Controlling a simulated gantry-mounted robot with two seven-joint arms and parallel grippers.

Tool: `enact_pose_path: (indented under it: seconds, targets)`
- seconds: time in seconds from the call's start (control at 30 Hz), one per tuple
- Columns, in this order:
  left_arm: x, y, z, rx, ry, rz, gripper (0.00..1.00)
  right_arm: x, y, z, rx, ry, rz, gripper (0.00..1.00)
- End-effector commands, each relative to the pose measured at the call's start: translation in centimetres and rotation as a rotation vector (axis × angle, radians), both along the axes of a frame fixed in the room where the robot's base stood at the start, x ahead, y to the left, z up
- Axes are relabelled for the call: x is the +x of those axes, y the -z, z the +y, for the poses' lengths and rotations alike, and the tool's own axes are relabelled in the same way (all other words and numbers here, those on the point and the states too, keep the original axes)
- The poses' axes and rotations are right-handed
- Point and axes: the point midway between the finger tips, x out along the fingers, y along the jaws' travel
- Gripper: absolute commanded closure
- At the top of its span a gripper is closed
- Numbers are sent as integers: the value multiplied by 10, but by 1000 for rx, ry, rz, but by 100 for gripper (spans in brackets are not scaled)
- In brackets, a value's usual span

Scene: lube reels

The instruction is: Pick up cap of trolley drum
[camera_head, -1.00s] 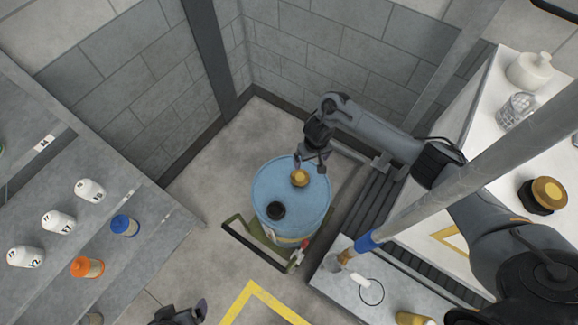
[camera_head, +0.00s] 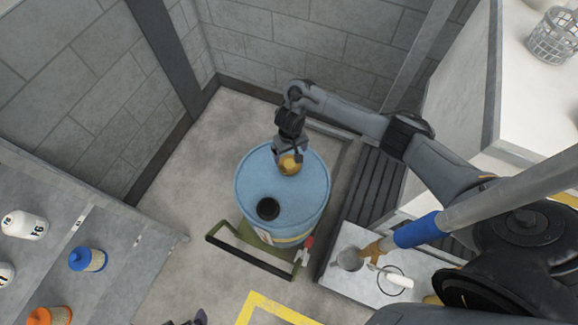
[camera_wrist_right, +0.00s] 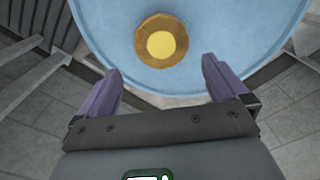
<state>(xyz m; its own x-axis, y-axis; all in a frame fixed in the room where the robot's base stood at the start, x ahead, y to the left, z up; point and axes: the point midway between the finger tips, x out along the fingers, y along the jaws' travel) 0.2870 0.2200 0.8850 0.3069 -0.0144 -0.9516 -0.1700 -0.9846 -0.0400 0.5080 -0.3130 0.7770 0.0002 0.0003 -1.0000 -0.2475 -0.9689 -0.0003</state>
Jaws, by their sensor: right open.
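The trolley drum (camera_head: 305,203) is a blue drum standing upright on a green trolley (camera_head: 248,259). Its gold-brown cap (camera_head: 290,165) sits on the drum top towards the back. The cap also shows in the right wrist view (camera_wrist_right: 161,40), round with a yellow centre. My right gripper (camera_head: 286,157) is over the far side of the drum top, close to the cap and partly overlapping it in the head view. In the right wrist view its two purple fingers (camera_wrist_right: 162,75) are spread apart, with the cap ahead of them and nothing between the tips. My left gripper (camera_head: 190,321) barely shows at the bottom edge.
A black round fitting (camera_head: 268,208) is on the drum top in front of the cap. At right, a low bench (camera_head: 345,277) holds a metal cup, and a blue-sleeved pole crosses above. Block walls close the back. A grey shelf (camera_head: 110,216) with several containers stands at left.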

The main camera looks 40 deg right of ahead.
Motion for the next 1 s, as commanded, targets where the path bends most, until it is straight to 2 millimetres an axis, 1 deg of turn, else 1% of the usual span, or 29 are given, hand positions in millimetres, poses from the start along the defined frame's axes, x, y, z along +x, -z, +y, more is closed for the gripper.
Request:
enact_pose_path:
  seconds: [0.03, 0.1, 0.37, 0.47, 0.6, 0.7, 0.8, 1.0]
  targets:
    - [0, 8, 0, 0, 0, 1, 2, -1, 13, 0, 0, 0, 3, 0]
    - [0, 12, 0, 0, 0, 1, 2, 0, 21, 0, 0, 1, 1, 0]
    - [0, 18, -1, -5, -4, 1, 2, 0, 34, 0, 0, 0, 0, 0]
    - [0, 25, -2, -9, -6, 1, 2, 1, 45, 2, -1, 0, 1, 0]
    - [1, 36, -3, -14, -9, 1, 2, 2, 64, 3, -1, -1, 1, 0]
    - [1, 41, -3, -14, -9, 1, 2, 2, 75, 2, -1, 0, 0, 0]
    - [1, 43, -3, -14, -9, 1, 2, 2, 79, 2, -1, -1, 0, 0]
    - [1, 42, -2, -9, -6, 1, 2, 2, 78, 2, 0, -1, 0, 0]
